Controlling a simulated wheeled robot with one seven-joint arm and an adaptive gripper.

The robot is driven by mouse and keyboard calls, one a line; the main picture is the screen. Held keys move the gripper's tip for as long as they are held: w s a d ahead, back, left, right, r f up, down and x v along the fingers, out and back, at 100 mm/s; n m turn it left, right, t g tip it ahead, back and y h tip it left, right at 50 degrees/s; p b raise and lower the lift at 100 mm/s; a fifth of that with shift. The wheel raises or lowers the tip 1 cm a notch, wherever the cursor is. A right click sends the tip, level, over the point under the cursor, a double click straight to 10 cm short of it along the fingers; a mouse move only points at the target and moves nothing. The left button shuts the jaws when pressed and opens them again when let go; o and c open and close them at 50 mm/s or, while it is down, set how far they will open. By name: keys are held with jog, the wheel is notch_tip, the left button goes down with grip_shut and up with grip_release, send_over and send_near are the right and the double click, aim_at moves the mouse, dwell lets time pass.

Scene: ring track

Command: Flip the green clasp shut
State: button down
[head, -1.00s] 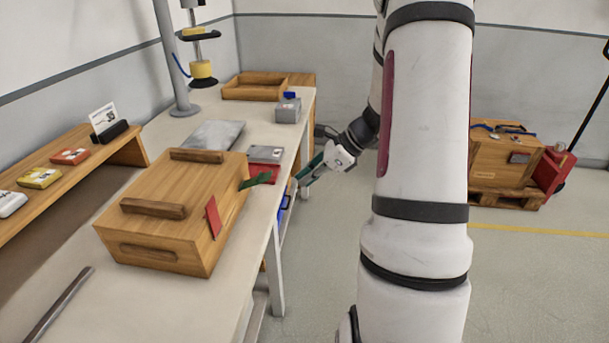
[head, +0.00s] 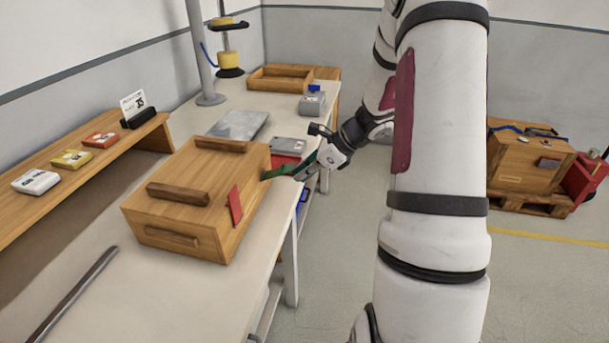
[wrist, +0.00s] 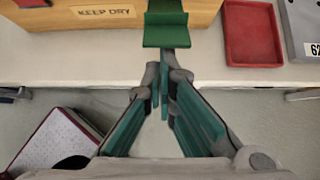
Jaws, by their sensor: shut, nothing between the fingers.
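The green clasp (head: 275,174) is on the right side of a wooden box (head: 160,218) and sticks outward from it. My gripper (head: 305,170) is just right of the clasp in the head view. In the wrist view my gripper (wrist: 164,82) has its teal fingers closed together, empty, with the tips just below the flap's near edge. I cannot tell whether they touch it. A red clasp (head: 235,206) lies down against the box's side.
The box stands on a pale bench (head: 88,290). A red tray (wrist: 252,35) and a grey case (wrist: 302,30) sit right of the clasp in the wrist view. A metal bar (head: 72,296) lies at front left. Open floor (head: 540,290) is on the right.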

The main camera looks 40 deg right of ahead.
aim_at(288, 169)
jog(key=shift+r, duration=0.1)
jog(key=shift+r+g+p, duration=0.3)
jog(key=shift+p, duration=0.35)
jog(key=shift+w+a+r+h, duration=0.1)
jog(key=shift+h, duration=0.2)
jog(key=r+g+p, duration=0.1)
jog(key=p, duration=0.1)
jog(key=w+a+r+g+h+p, duration=0.1)
jog(key=r+g+h+p, duration=0.1)
jog(key=p, duration=0.1)
jog(key=shift+w+a+r+p, duration=0.25)
jog(key=shift+w+r+p, duration=0.05)
jog(key=shift+w+p, duration=0.05)
jog(key=shift+w+a+r+g+h, duration=0.6)
jog(key=shift+w+g+h, duration=0.2)
jog(key=shift+g+h, duration=0.15)
jog(key=w+g+h+b, duration=0.1)
jog(key=w+a+r+g+h+b, duration=0.1)
jog(key=shift+w+a+r+g, duration=0.2)
jog(key=shift+a+g, duration=0.05)
jog(key=shift+g, duration=0.1)
jog(key=shift+s+r, duration=0.2)
jog(key=shift+r, duration=0.75)
